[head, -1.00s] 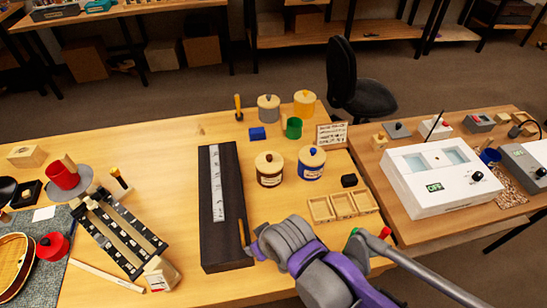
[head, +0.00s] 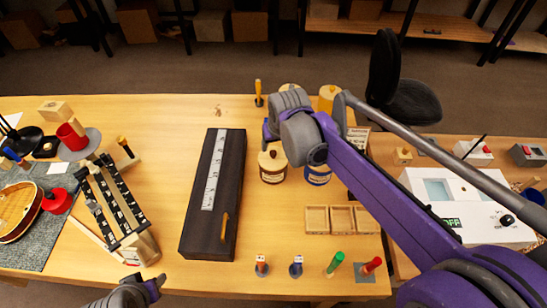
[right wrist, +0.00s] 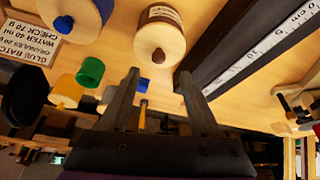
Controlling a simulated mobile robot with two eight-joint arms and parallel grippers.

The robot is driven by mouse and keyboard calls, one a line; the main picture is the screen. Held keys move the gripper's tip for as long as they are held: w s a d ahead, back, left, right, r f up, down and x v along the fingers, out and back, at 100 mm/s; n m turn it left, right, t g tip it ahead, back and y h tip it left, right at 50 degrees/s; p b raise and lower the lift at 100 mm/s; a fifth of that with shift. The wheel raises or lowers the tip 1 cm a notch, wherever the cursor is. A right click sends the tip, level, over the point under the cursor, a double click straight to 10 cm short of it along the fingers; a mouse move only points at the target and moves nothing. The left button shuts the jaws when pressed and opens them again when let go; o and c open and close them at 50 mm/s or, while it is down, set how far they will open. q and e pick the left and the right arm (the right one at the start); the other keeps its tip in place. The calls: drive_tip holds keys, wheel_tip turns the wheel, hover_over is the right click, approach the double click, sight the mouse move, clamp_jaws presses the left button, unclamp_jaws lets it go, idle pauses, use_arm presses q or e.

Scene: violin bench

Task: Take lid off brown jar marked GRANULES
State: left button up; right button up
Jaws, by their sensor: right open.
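The brown jar (head: 272,178) stands upright on the wooden bench with its pale round lid (head: 270,158) on. In the right wrist view the jar's label (right wrist: 162,14) is too small to read surely, and its knobbed lid (right wrist: 160,43) faces the camera. My right gripper (head: 268,132) is just behind the jar in the head view. In the right wrist view its fingers (right wrist: 157,78) are apart with nothing held, and the lid lies beyond their tips. My left gripper (head: 150,286) shows at the bottom left; its jaws are unclear.
A blue jar (head: 317,177) stands close right of the brown jar. A long black case (head: 192,225) with a ruler lies to the left. A wooden tray (head: 342,220) lies in front. A green cup (right wrist: 90,72) and a blue block (right wrist: 144,83) show in the right wrist view.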

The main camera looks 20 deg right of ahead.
sight(273, 153)
drive_tip(key=shift+x, duration=0.85)
drive_tip(key=x, duration=0.5)
drive_tip(key=shift+d+f, duration=0.15)
drive_tip(key=shift+s, duration=0.1)
clamp_jaws()
